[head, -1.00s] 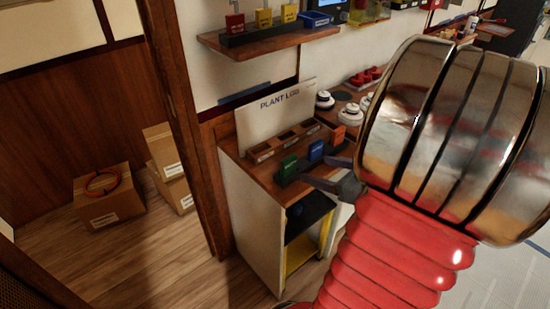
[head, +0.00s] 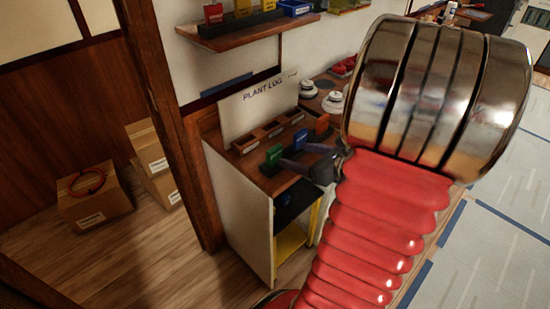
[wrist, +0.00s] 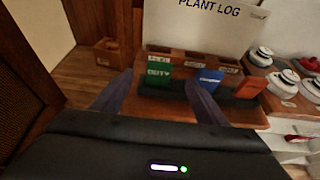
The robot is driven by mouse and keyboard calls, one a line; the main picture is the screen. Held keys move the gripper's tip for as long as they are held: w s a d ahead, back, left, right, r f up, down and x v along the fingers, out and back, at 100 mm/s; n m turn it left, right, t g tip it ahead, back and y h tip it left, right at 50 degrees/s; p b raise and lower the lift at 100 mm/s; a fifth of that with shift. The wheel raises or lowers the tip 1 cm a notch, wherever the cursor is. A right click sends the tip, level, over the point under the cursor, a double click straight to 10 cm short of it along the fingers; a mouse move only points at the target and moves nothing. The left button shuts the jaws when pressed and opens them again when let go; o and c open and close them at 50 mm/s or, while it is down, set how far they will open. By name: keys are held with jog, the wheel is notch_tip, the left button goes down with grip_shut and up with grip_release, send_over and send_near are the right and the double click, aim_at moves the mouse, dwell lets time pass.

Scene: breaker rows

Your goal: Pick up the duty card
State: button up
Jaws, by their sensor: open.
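The green duty card (head: 273,156), lettered DUTY (wrist: 158,76), stands upright in a dark holder on the wooden desk, leftmost of three cards. A blue card (head: 300,139) stands to its right, and an orange card (head: 322,125) stands farther right. In the wrist view the blue card (wrist: 209,80) and orange card (wrist: 251,85) also show. My gripper (head: 294,155) is open and empty, its fingertips close to the green card. In the wrist view, my gripper (wrist: 158,82) has one finger left of the green card and one right, between green and blue. Contact cannot be told.
A wooden tray with several slots (head: 272,135) lies behind the cards, before the white PLANT LOG board (head: 262,103). A shelf (head: 245,33) hangs above. White round devices (head: 309,90) stand right. Cardboard boxes (head: 95,200) sit on the floor left of a wooden post (head: 165,130).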

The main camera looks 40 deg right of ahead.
aim_at(276, 150)
jog(key=shift+x, duration=1.9)
jog(key=shift+x, duration=2.6)
jog(key=shift+c, duration=0.7)
jog(key=c, duration=1)
jog(key=shift+r, duration=5)
